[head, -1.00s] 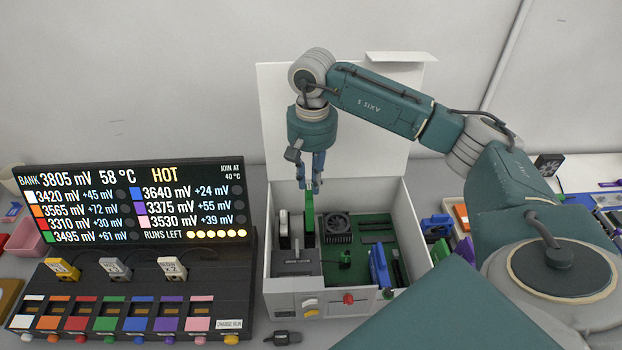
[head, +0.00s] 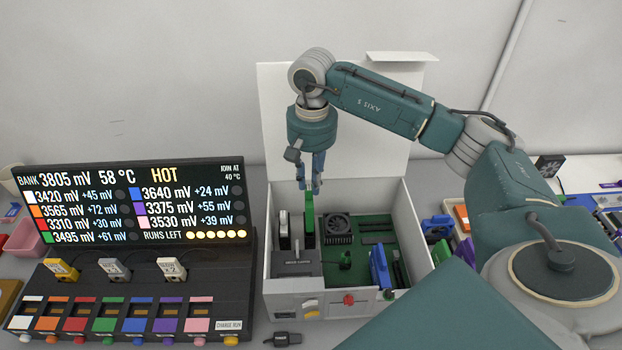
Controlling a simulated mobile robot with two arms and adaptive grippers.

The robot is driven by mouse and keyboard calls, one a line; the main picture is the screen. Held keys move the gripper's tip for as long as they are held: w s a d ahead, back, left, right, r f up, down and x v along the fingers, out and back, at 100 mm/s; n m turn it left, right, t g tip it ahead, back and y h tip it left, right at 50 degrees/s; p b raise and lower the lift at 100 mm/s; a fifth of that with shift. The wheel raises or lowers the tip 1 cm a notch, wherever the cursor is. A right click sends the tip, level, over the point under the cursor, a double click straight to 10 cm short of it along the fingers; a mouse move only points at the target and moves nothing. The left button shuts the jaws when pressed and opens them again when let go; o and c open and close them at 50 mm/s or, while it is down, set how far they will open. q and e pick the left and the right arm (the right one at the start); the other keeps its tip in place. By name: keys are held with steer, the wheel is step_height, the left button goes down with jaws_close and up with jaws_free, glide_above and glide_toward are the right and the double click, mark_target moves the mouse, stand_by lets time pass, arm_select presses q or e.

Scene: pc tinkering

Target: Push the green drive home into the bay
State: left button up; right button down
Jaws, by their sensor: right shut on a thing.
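The green drive (head: 309,217) stands upright in the left part of the open white PC case (head: 411,203), beside white-and-grey upright drives (head: 284,230). My right gripper (head: 309,188) points straight down over the case and is shut on the top of the green drive. The drive's lower end is among the dark bay parts, so how deep it sits cannot be told. The bay's front carries a grey labelled block (head: 293,263). My left gripper is not in view.
A black battery panel (head: 130,205) with a lit screen stands left of the case. Inside the case are a fan (head: 338,226), a green board and a blue part (head: 379,267). A small black plug (head: 283,339) lies in front. Several coloured parts lie to the right.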

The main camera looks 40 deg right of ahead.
mark_target(311, 187)
steer(key=shift+f+b, duration=4.05)
steer(key=shift+f, duration=0.8)
steer(key=c, duration=1.5)
jaws_free()
steer(key=shift+r, duration=0.15)
steer(key=shift+r+p, duration=1.55)
steer(key=shift+r, duration=0.9)
steer(key=shift+r, duration=0.1)
step_height(311, 187, up, 12)
steer(key=shift+d+f, duration=0.1)
steer(key=shift+f, duration=0.05)
